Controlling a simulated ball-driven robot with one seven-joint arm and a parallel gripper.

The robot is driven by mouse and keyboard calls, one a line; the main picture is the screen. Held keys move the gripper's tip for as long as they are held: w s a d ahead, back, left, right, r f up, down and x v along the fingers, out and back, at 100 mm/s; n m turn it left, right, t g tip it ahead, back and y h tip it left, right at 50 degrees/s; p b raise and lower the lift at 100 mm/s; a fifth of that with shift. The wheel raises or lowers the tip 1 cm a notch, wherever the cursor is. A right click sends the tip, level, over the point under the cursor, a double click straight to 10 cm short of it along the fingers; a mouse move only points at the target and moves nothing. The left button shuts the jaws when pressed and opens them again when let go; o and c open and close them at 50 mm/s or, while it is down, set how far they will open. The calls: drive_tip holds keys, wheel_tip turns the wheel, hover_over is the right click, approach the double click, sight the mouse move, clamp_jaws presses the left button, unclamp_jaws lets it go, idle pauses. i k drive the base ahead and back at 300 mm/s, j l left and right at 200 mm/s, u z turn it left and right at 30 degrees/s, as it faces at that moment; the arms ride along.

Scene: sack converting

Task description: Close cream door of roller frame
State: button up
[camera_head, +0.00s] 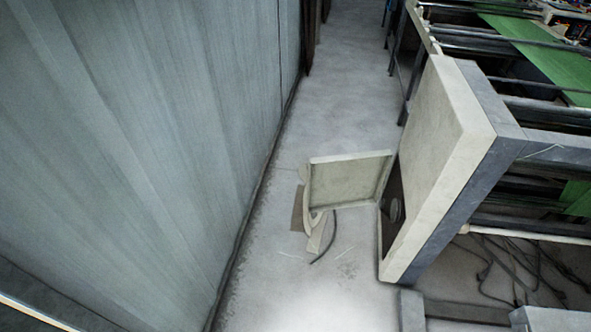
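The cream door (346,181) stands swung open from the left side of the roller frame's cream end cabinet (446,135). It juts out to the left over the floor, with its inner side and raised rim showing. A dark opening (393,212) shows in the cabinet beside the door, with a pale round part inside. A cream curved piece (317,232) and a dark curved cable or handle (327,238) show just below the door; what they belong to is unclear.
A grey corrugated wall (140,130) runs along the left. Rollers and green sheet (545,50) are at the upper right. Loose dark cables (520,262) lie under the frame. A brown patch (297,208) is beside the door.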

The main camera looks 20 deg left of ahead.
sight(341, 182)
drive_tip(key=i+j+u, duration=0.1)
drive_tip(key=i+u, duration=0.15)
drive_tip(key=i, duration=0.3)
drive_tip(key=i+u, duration=0.25)
drive_tip(key=i, duration=0.3)
drive_tip(key=i+l+u, duration=0.25)
drive_tip(key=i, duration=0.3)
drive_tip(key=i+l+u, duration=0.25)
drive_tip(key=i, duration=0.3)
drive_tip(key=i+l+u, duration=0.25)
drive_tip(key=i, duration=0.3)
drive_tip(key=i+l+u, duration=0.25)
drive_tip(key=i+l, duration=0.2)
